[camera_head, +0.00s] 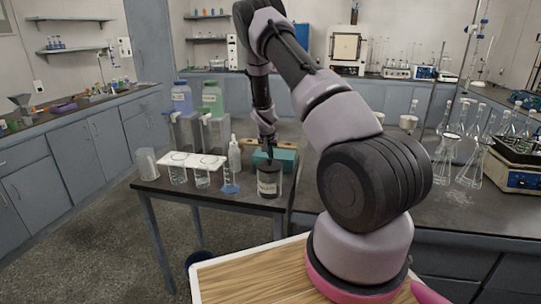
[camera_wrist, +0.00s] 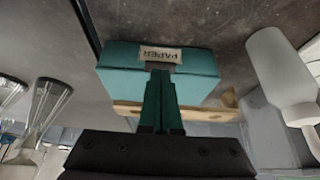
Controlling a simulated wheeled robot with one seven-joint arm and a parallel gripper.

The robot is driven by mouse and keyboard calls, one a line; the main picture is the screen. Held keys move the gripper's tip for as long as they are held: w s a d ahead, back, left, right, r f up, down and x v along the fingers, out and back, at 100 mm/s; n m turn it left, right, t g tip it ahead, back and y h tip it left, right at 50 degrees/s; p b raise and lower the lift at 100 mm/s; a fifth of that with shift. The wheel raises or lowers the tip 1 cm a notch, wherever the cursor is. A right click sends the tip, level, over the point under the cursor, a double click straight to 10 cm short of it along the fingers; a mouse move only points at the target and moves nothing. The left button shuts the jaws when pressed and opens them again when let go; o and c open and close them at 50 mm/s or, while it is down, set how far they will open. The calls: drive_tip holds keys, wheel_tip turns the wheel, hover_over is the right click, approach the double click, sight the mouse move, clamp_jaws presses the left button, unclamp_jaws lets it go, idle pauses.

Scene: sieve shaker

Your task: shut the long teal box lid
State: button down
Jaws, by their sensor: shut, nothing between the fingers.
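The long teal box (camera_head: 288,155) stands on the dark table, behind a dark labelled jar. In the wrist view the teal box (camera_wrist: 120,62) fills the upper middle, with an upside-down "PAPER" label on it. My gripper (camera_wrist: 160,76) has its green fingers closed together, empty, and they overlap the box below the label. In the head view my gripper (camera_head: 269,155) points down at the box from above. I cannot tell whether the fingers touch it. The lid's position is not clear, as my fingers and the jar hide part of the box.
The dark jar (camera_head: 269,180) stands close in front of the box. A white squeeze bottle (camera_head: 234,156) stands to its left and shows in the wrist view (camera_wrist: 280,75). Glass flasks (camera_head: 470,160) crowd the right bench.

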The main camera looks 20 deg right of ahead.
drive_tip(key=shift+w+d+f, duration=0.15)
drive_tip(key=shift+w+d, duration=0.15)
drive_tip(key=shift+w, duration=0.2)
drive_tip(key=s+a+r+y, duration=0.1)
drive_tip(key=s+a+r, duration=0.2)
drive_tip(key=s+r, duration=0.65)
drive_tip(key=s+a+r+t+y, duration=0.15)
drive_tip(key=s+r, duration=0.35)
drive_tip(key=r, duration=0.9)
drive_tip(key=s+a+r+y, duration=0.1)
drive_tip(key=s+a+r, duration=0.3)
drive_tip(key=s+r, duration=0.55)
drive_tip(key=s+a+r+n, duration=0.1)
drive_tip(key=s+a+r, duration=0.1)
drive_tip(key=s, duration=0.4)
drive_tip(key=s+a+r+n+t+y, duration=0.1)
drive_tip(key=s+r, duration=0.3)
drive_tip(key=s, duration=0.3)
drive_tip(key=s+a+r, duration=0.2)
drive_tip(key=s+r, duration=0.1)
drive_tip(key=s, duration=0.3)
drive_tip(key=shift+s+a+r+n, duration=0.25)
drive_tip(key=shift+s+a+n, duration=0.05)
drive_tip(key=shift+s+n, duration=0.1)
